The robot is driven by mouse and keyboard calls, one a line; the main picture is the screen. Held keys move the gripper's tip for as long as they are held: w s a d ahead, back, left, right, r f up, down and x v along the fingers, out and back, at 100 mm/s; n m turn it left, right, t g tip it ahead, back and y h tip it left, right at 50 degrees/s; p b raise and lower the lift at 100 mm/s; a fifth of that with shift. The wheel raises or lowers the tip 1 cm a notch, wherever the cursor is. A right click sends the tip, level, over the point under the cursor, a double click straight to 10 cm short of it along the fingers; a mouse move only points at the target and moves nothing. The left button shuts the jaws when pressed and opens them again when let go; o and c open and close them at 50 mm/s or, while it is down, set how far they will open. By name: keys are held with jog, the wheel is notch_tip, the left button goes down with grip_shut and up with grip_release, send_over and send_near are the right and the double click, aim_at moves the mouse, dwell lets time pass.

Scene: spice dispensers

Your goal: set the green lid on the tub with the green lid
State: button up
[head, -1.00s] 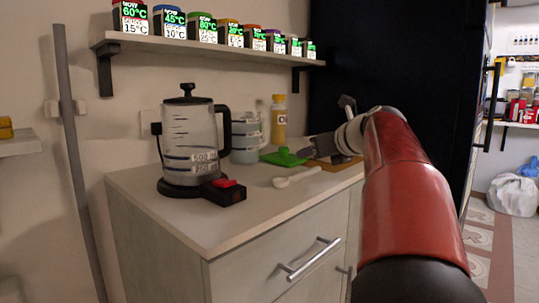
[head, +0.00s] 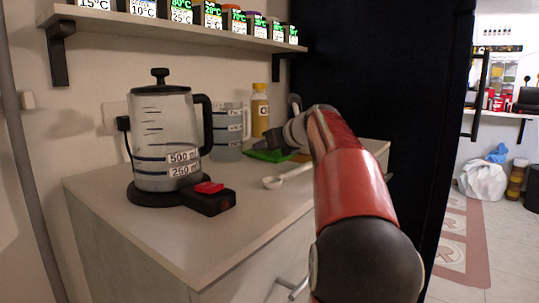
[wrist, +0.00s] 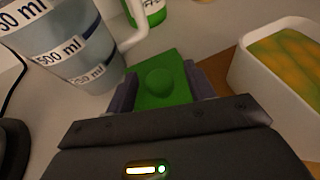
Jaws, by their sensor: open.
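The green lid (wrist: 160,80) is a flat square with a round knob. It lies between the two fingers of my open gripper (wrist: 161,92) in the wrist view; I cannot tell whether they touch it. In the head view the lid (head: 266,155) lies on the counter behind the white spoon, partly hidden by my gripper (head: 272,144). A white open tub (wrist: 270,78) with yellow-green contents stands to the right of the lid in the wrist view. No lid shows on it, and my arm hides it in the head view.
A measuring jug (head: 228,130) stands close left of the lid, with a bottle (head: 260,108) behind. The kettle (head: 166,135) and a black box with a red top (head: 209,197) are further left. A white spoon (head: 288,176) lies in front. A spice shelf (head: 180,27) hangs above.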

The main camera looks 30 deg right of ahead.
jog(key=shift+w, duration=0.15)
jog(key=c, duration=1.2)
jog(key=shift+o, duration=0.2)
